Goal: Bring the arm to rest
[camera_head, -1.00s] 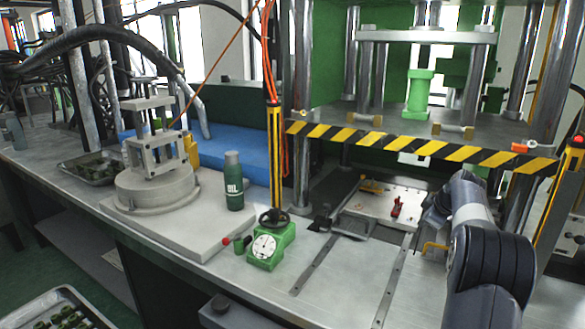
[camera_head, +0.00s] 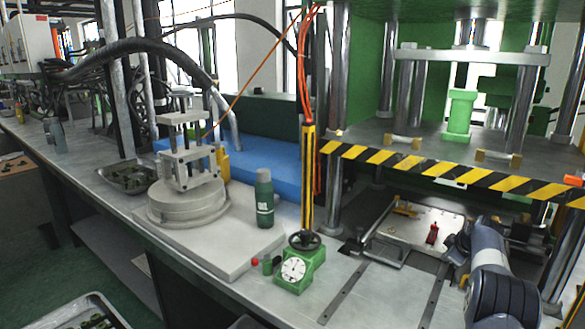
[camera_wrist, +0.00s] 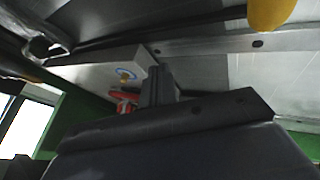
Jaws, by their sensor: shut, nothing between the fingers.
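My dark grey arm comes in at the lower right of the head view, beside the press. My gripper (camera_wrist: 157,82) shows in the wrist view as a narrow dark shape above its broad dark body. It is shut with nothing held. In the head view its fingertips cannot be made out behind the wrist. The arm's end is close to a flat metal plate (camera_head: 402,232) under the press. A small red object (camera_head: 433,234) lies on that plate. The red object near my fingers in the wrist view (camera_wrist: 126,103) is too blurred to identify surely.
A yellow-black striped bar (camera_head: 450,172) crosses the press front above the arm. A steel column (camera_head: 566,235) stands to its right. Left are a green gauge (camera_head: 300,271), a dark green bottle (camera_head: 264,200) and a round fixture (camera_head: 187,203).

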